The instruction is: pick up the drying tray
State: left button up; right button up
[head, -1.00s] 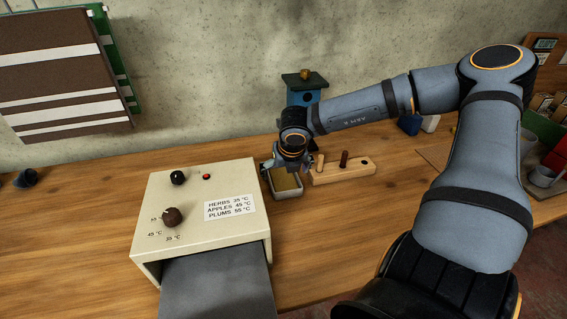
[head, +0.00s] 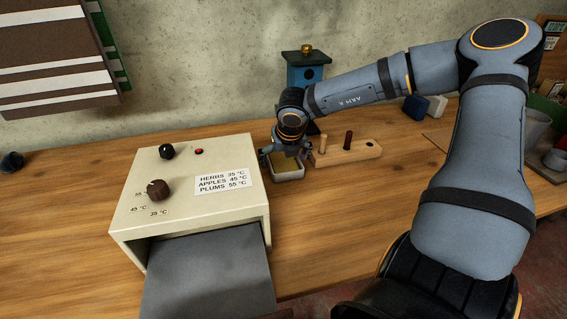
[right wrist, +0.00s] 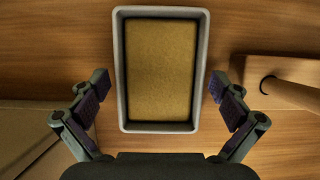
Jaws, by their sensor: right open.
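The drying tray (head: 291,176) is a small pale grey rectangular tray with a flat yellow-brown layer inside. It sits on the wooden bench, right of the cream dryer box (head: 192,200). In the right wrist view the tray (right wrist: 122,75) lies lengthwise below my gripper. My right gripper (head: 286,153) is above the tray and partly hides it in the head view. In the wrist view my right gripper (right wrist: 160,87) is open, with one finger on each side of the tray and gaps between. My left gripper is not in view.
A wooden block with pegs (head: 345,153) stands close to the tray's right. The dryer box has knobs, a label and a dark grey flap (head: 210,275) lowered in front.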

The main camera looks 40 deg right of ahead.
jog(key=c, duration=1.1)
jog(key=shift+o, duration=0.2)
jog(key=shift+r, duration=0.15)
